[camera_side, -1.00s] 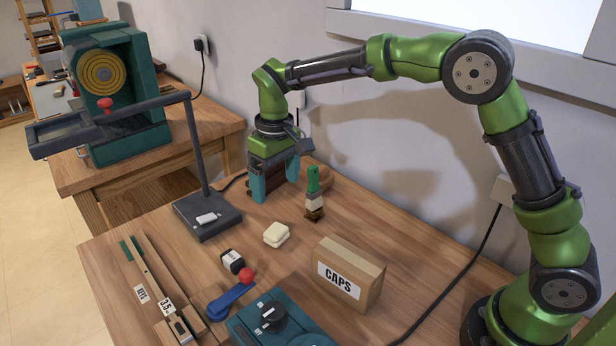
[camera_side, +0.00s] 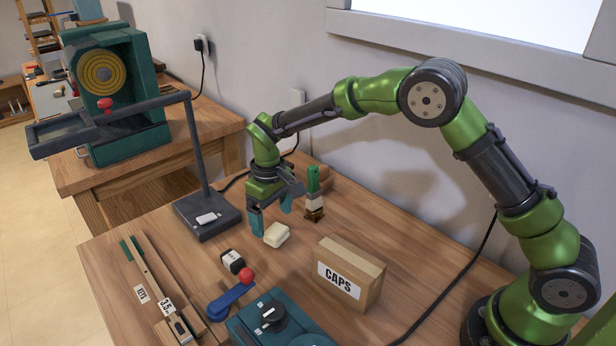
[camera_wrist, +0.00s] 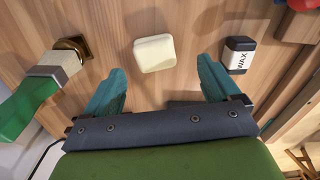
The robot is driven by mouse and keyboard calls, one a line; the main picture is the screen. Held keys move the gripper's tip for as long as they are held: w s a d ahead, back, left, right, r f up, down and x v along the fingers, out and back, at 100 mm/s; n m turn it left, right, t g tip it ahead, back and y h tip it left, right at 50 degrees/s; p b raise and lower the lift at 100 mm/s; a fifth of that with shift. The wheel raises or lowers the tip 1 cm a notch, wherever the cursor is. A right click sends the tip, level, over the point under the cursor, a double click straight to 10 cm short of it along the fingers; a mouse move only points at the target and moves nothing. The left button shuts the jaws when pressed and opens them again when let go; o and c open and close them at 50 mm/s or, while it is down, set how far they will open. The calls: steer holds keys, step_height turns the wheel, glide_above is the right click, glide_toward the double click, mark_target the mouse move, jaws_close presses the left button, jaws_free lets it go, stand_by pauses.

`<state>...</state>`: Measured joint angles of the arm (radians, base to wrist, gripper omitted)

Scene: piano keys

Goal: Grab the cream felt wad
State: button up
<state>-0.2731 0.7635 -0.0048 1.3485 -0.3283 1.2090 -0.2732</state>
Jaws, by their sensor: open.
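The cream felt wad (camera_side: 277,235) is a small, pale, rounded block lying on the wooden bench. My gripper (camera_side: 271,222) is open and empty, with its teal fingers pointing down just behind the wad in the side view. In the wrist view the wad (camera_wrist: 154,53) lies ahead of and between the two spread fingertips (camera_wrist: 162,84). It does not sit between the jaws. No contact with it shows.
A green-handled brush-like tool (camera_side: 314,195) stands close on the right of my gripper. A block marked WAX (camera_wrist: 239,55) lies near one finger. The CAPS box (camera_side: 349,275), a dark stand base (camera_side: 207,219) and a blue lever with a red knob (camera_side: 232,300) surround the wad.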

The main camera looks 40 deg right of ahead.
mark_target(276, 229)
steer(key=f, duration=0.5)
steer(key=shift+d+f, duration=0.15)
steer(key=shift+d, duration=0.2)
steer(key=c, duration=1)
